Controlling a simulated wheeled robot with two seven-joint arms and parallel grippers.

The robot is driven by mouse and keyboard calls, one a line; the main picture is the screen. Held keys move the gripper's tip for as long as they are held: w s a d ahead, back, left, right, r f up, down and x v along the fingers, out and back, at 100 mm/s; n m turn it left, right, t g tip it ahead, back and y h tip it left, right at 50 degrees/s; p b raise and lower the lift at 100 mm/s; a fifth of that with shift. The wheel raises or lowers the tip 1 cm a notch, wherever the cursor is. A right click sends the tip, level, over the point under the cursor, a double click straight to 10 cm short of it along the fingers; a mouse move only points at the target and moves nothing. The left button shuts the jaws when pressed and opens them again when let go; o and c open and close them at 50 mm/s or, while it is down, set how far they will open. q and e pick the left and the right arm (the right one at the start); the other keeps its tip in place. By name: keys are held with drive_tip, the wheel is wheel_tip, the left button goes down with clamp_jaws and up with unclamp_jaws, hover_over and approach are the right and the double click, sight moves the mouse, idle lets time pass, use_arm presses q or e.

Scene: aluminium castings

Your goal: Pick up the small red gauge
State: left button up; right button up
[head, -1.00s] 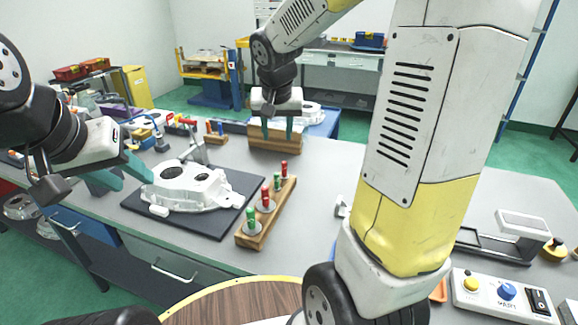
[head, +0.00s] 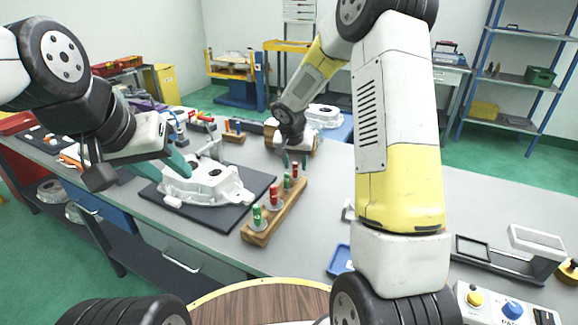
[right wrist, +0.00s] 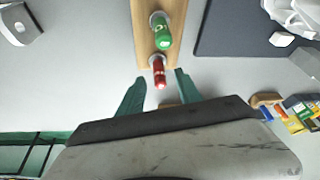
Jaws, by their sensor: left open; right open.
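A wooden rack (head: 262,233) on the table holds a row of red and green gauges. The small red gauge (head: 295,170) stands at its far end, beside the small green gauge (head: 287,183); a larger red gauge (head: 274,195) and a larger green gauge (head: 257,214) stand nearer. My right gripper (head: 295,160) is open at the rack's far end. In the right wrist view, the small red gauge (right wrist: 158,74) shows between the open fingertips, with no contact visible, and a green gauge (right wrist: 162,38) beyond it. My left gripper (head: 180,165) is open near the casting.
A white casting (head: 205,188) lies on a dark mat (head: 233,213) left of the rack. A blue tray (head: 339,261) and a control box (head: 500,306) are at the right front. Bare table lies right of the rack.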

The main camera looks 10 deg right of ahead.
drive_tip(key=shift+x, duration=1.2)
clamp_jaws()
drive_tip(key=shift+r, duration=0.1)
